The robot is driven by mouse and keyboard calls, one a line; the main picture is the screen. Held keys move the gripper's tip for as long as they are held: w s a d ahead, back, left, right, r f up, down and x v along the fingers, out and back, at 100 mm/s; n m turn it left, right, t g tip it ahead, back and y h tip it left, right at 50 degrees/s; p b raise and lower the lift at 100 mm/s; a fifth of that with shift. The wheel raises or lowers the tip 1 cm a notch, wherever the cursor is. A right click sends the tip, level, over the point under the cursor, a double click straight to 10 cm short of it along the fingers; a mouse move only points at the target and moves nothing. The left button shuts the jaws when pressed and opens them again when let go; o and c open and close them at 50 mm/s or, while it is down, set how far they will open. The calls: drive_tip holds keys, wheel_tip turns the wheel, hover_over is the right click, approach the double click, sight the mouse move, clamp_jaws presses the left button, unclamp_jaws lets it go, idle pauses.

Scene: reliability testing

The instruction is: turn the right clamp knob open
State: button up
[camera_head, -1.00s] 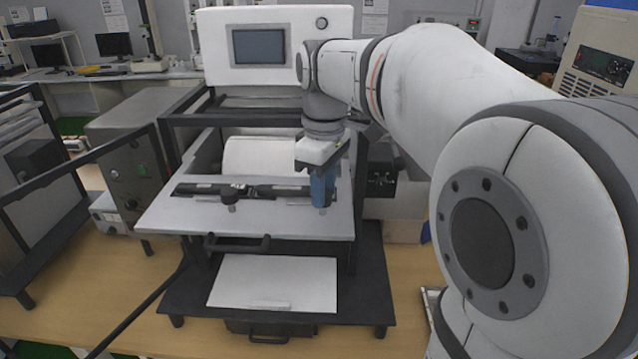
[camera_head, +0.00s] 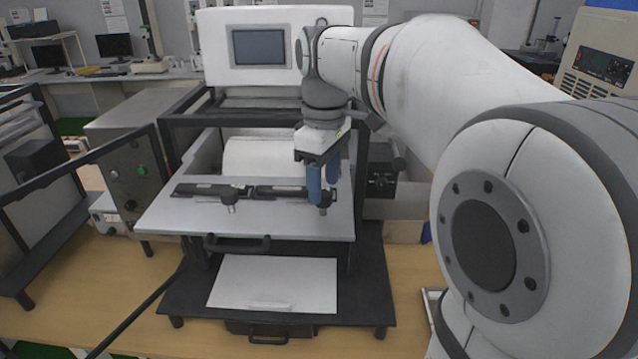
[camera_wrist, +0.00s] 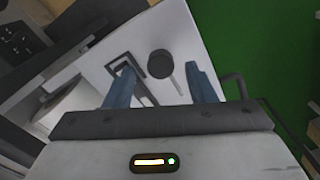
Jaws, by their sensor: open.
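The right clamp knob (camera_head: 324,200) is at the right end of the black clamp bar (camera_head: 272,192) on the light plate. It is partly hidden by my gripper (camera_head: 323,193) in the head view. My gripper points down with its two blue fingers apart and nothing held. In the wrist view, a dark round knob (camera_wrist: 160,64) with a thin grey rod shows between the fingers of my gripper (camera_wrist: 162,80). I cannot tell whether the fingers touch it. The left clamp knob (camera_head: 231,198) stands on the plate to the left.
The plate (camera_head: 180,222) has a black front handle (camera_head: 238,243). The machine's dark frame and white screen housing (camera_head: 215,50) rise behind. A grey control box (camera_head: 125,165) stands at left. Bare wooden table (camera_head: 120,290) shows at the front left.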

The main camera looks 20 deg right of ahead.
sight(324, 194)
wheel_tip(324, 194, up, 6)
drive_tip(key=shift+r, duration=0.1)
idle(0.5)
